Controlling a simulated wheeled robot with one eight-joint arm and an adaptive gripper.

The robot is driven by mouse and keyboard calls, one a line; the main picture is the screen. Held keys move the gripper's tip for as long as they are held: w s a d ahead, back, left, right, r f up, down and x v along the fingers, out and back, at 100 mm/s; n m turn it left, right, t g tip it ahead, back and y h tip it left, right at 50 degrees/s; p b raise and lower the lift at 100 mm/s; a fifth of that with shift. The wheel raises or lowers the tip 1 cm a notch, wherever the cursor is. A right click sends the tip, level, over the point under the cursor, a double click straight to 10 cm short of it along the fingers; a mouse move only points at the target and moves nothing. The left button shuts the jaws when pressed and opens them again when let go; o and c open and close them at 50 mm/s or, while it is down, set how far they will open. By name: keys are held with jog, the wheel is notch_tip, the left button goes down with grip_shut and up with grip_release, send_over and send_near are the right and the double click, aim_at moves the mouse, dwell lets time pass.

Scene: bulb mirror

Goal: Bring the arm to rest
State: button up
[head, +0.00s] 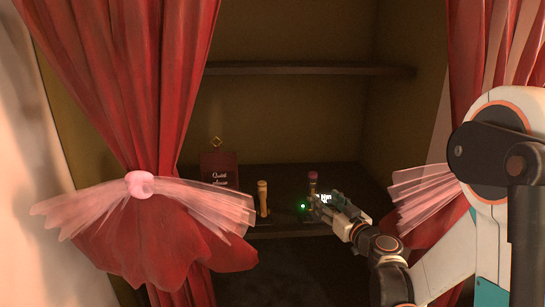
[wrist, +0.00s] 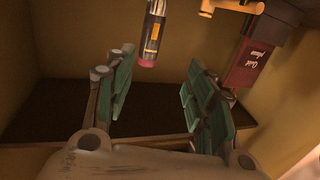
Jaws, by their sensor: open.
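My gripper (head: 322,205) is in front of the lower shelf at the right of the cabinet in the head view. In the wrist view its two green-padded fingers (wrist: 160,92) are spread apart with nothing between them. A small upright item with a purple top (head: 312,177) stands just behind the gripper, its lower part hidden. A dark cylinder with a pink end (wrist: 152,32) shows beyond the fingertips in the wrist view, apart from them. My arm reaches in from the right, bent at the elbow.
A tan peg-like item (head: 263,198) and a red sign (head: 219,167) stand left of the gripper on the lower shelf (head: 285,229). An upper shelf (head: 310,69) is empty. Red curtains with pink ties frame the opening, the left one (head: 150,90) wide and the right one (head: 465,60) close to my arm.

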jog(key=s+a+r+g, duration=0.2)
jog(key=s+a+g, duration=0.15)
jog(key=s, duration=0.35)
jog(key=s+a+r+g, duration=0.2)
jog(key=s+a+g, duration=0.15)
jog(key=s, duration=0.45)
jog(key=s+d+f+m+g+h, duration=0.1)
jog(key=s+d+h, duration=0.1)
jog(key=s, duration=0.7)
jog(key=s+d+f+m+g+h, duration=0.2)
jog(key=s+d, duration=0.1)
jog(key=s, duration=0.7)
jog(key=shift+s+f+h, duration=0.2)
jog(key=shift+h, duration=0.2)
jog(key=shift+c, duration=0.6)
